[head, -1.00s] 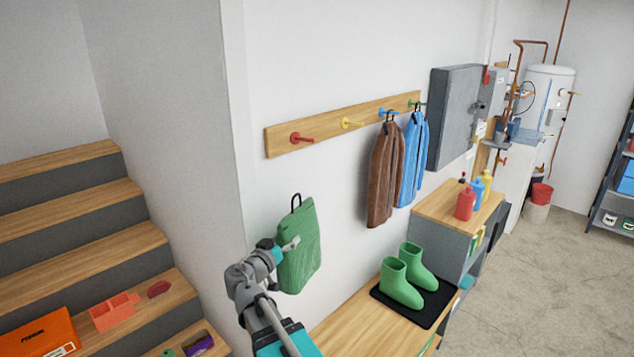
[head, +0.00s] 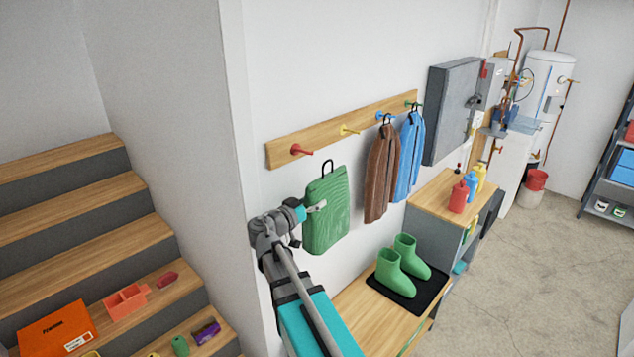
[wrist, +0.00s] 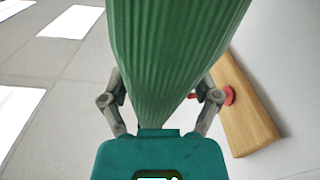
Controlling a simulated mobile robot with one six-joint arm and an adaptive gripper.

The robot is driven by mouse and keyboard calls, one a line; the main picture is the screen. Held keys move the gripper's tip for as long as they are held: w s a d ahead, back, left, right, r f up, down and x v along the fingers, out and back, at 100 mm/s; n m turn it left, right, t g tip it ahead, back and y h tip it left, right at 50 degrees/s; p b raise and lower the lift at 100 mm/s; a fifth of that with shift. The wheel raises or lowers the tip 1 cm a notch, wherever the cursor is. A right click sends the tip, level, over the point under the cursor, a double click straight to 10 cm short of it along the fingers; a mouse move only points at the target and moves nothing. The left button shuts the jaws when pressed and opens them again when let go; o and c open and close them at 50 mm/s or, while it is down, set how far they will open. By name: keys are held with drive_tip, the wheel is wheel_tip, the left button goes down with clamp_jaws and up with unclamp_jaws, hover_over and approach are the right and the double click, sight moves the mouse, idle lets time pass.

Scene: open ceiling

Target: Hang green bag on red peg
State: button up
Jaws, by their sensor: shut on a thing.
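The green bag (head: 327,212) is held upright in front of the wall, with its black loop (head: 327,166) at the top. My gripper (head: 316,207) is shut on the bag near its left side in the head view. The red peg (head: 300,150) is at the left end of the wooden rail, a little above and left of the loop. The loop is apart from the peg. In the wrist view the bag (wrist: 175,50) fills the middle between my fingers, and the red peg (wrist: 226,96) shows to the right, partly behind a finger. The loop is hidden there.
The wooden rail (head: 374,122) also has yellow (head: 348,131), blue and green pegs. A brown bag (head: 381,177) and a blue bag (head: 411,160) hang on its right part. A bench with green boots (head: 390,272) stands below, and stairs (head: 70,203) are at left.

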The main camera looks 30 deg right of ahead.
drive_tip(key=shift+d+r+m+g+p, duration=0.3)
drive_tip(key=shift+d+r+p, duration=0.35)
drive_tip(key=shift+r, duration=0.4)
drive_tip(key=shift+w, duration=0.25)
drive_tip(key=w+a+f+b, duration=0.2)
drive_tip(key=w+a, duration=0.1)
drive_tip(key=w, duration=0.7)
drive_tip(key=shift+a, duration=0.4)
idle(1.1)
drive_tip(key=shift+w, duration=0.15)
idle(0.6)
